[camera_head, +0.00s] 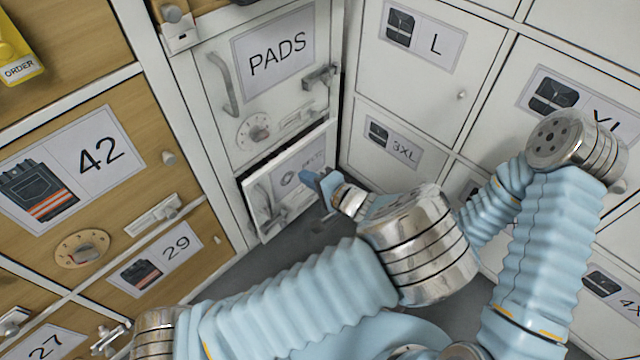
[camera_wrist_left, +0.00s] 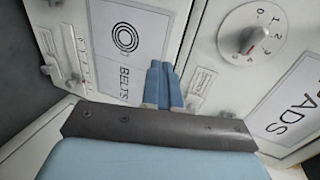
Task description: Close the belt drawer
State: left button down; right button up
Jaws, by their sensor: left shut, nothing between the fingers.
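The belt drawer (camera_head: 258,193) is the low white front under the PADS door, with a coil picture on its label. A pale top edge shows, and it seems to stand slightly out from the front above. In the left wrist view its BELTS label (camera_wrist_left: 127,38) lies just left of my fingers. My left gripper (camera_head: 313,178) is shut and empty, its blue fingertips at the right part of the drawer front. The fingertips also show in the left wrist view (camera_wrist_left: 162,72); I cannot tell whether they touch. My right gripper is not in view.
The PADS door (camera_head: 222,58) with a handle and dial is directly above. White lockers marked L (camera_head: 395,75) and 3XL (camera_head: 372,155) stand close on the right. Wooden drawers marked 42 (camera_head: 125,185) and 29 are on the left. Grey floor shows below.

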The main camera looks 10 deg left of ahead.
aim_at(282, 157)
pick_arm(q)
jog(key=x, duration=0.4)
jog(key=r+x, duration=0.1)
jog(key=x, duration=0.1)
jog(key=shift+w+a, duration=0.15)
jog(key=w+a+b, duration=0.2)
jog(key=a, duration=0.1)
jog(key=shift+w+a+f, duration=0.1)
jog(key=shift+w+a, duration=0.1)
jog(key=shift+w, duration=0.15)
jog(key=shift+a+r, duration=0.15)
jog(key=shift+r, duration=0.1)
